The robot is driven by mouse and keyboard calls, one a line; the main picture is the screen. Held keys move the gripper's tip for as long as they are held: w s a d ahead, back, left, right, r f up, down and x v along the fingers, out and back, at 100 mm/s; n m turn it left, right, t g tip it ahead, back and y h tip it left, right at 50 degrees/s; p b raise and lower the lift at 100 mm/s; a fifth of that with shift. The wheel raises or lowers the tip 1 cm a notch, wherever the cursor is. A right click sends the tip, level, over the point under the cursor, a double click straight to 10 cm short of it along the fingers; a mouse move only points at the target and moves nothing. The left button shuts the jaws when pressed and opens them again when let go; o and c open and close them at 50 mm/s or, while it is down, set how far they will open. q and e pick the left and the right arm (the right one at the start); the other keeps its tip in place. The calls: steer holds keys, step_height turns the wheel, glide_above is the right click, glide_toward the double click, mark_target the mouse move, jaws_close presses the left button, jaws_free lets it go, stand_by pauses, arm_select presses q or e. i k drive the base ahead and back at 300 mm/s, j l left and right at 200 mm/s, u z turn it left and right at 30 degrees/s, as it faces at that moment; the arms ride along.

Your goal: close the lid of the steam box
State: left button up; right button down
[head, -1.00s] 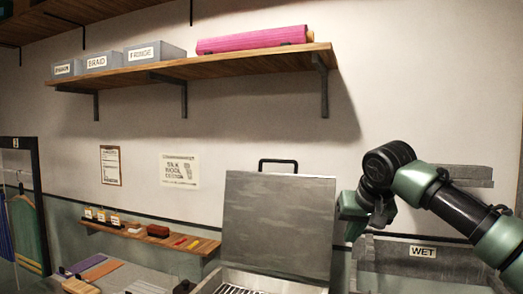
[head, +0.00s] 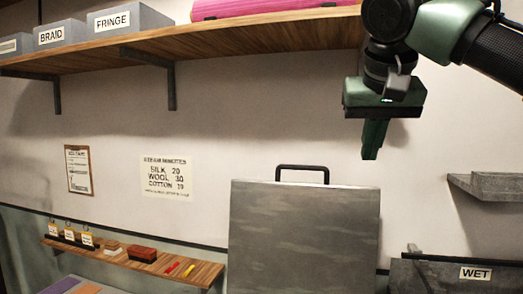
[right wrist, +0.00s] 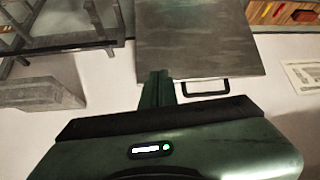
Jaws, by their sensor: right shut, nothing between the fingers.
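The steam box lid (head: 304,240) is a grey metal panel standing upright and open against the wall, with a black handle (head: 302,168) on its top edge. In the right wrist view the lid (right wrist: 198,38) and its handle (right wrist: 205,90) show just beyond my fingers. My right gripper (head: 371,150) is shut and empty, pointing down, above and to the right of the handle in the picture. It appears apart from the lid. In the right wrist view the closed fingers (right wrist: 158,85) lie beside the handle. The box body is out of view below. My left gripper is not in view.
A wooden shelf (head: 180,55) with grey bins and a pink roll runs along the wall above. A low shelf (head: 130,258) with small items is at left. A grey WET bin (head: 455,278) and a small wall ledge (head: 490,187) are at right.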

mark_target(284, 238)
steer(key=i+j, duration=0.8)
